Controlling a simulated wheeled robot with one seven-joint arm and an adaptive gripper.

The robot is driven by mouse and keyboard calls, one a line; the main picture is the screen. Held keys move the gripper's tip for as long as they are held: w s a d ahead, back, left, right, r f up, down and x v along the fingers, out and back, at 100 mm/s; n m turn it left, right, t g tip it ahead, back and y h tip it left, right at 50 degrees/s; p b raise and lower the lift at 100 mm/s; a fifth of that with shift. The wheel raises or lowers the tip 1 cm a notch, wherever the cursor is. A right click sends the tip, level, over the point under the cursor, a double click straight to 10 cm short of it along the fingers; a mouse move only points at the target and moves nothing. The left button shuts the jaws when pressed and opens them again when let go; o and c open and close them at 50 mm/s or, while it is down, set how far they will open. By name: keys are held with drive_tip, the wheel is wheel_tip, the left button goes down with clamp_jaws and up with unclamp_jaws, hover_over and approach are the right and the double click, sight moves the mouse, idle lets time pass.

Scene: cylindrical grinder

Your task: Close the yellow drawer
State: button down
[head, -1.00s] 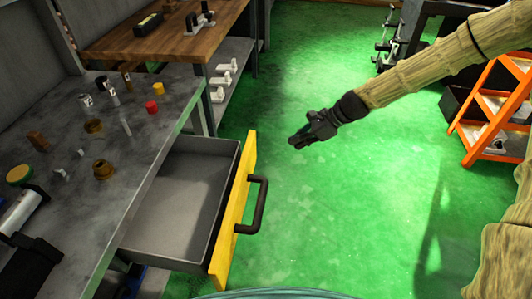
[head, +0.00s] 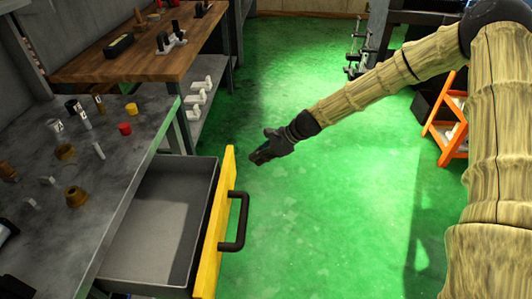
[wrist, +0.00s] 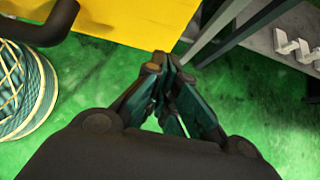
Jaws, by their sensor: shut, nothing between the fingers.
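The yellow drawer (head: 213,240) is pulled out from under the grey metal bench at the left. Its grey tray looks empty, and a dark bar handle (head: 240,222) is on its front. My gripper (head: 257,158) is shut and empty above the green floor, to the right of the drawer's far end and apart from it in the head view. In the wrist view the shut fingertips (wrist: 163,62) lie just below the yellow drawer front (wrist: 140,22). Part of the dark handle (wrist: 50,28) shows at upper left there.
The grey bench (head: 120,165) carries small parts, including a red cap (head: 124,128) and a yellow one (head: 131,109). A wooden-topped table (head: 140,62) stands behind it. An orange rack (head: 440,135) is at the right. The green floor (head: 330,200) between is clear.

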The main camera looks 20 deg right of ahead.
sight(234, 166)
drive_tip(key=shift+w+a+f, duration=0.15)
drive_tip(key=shift+w+a, duration=0.1)
drive_tip(key=shift+a, duration=0.5)
drive_tip(key=shift+w+a+f, duration=0.1)
drive_tip(key=shift+w+a, duration=0.15)
drive_tip(key=shift+a, duration=0.55)
drive_tip(key=shift+w+a+f, duration=0.15)
drive_tip(key=shift+w+a, duration=0.1)
drive_tip(key=shift+a, duration=0.5)
